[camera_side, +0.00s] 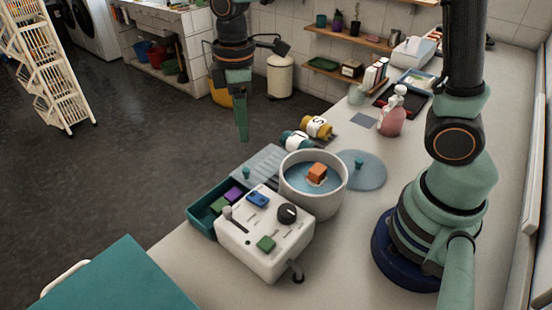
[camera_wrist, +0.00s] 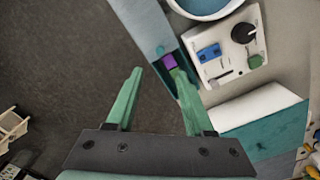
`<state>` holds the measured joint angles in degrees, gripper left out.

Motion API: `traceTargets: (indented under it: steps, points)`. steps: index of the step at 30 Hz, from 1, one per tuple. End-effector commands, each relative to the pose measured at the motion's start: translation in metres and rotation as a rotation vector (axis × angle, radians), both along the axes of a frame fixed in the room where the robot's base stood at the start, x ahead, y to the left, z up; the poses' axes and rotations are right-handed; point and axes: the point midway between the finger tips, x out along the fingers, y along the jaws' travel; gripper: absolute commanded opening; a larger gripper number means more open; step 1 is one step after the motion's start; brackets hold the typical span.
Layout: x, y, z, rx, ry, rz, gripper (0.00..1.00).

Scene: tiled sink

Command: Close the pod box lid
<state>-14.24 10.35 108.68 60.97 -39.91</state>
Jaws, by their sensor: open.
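The teal pod box (camera_side: 203,222) stands beside the white control box, with a purple pod (camera_side: 234,194) and a green pod (camera_side: 219,205) showing inside. A flat grey panel with a small teal knob (camera_side: 246,173), seemingly the lid, lies at the box's far end, leaving the pods uncovered. In the wrist view the lid (camera_wrist: 143,20) runs up from the box, and the purple pod (camera_wrist: 169,62) shows. My gripper (camera_side: 242,138) is open and empty, raised in the air beyond the counter edge. In the wrist view my right finger covers part of the box (camera_wrist: 174,85).
The white control box (camera_side: 265,252) with a black dial stands right of the pod box. A round pot (camera_side: 313,200) holding an orange block in blue liquid is behind it. Dark floor (camera_side: 110,170) is open at left.

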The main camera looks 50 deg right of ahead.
Motion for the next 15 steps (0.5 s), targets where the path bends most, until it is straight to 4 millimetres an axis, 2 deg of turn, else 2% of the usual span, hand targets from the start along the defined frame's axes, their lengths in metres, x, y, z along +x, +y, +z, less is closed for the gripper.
traceTargets:
  steps: [15]
  points:
    - [-0.002,-0.001,-0.089,-0.001,0.006,-0.004,0.53]
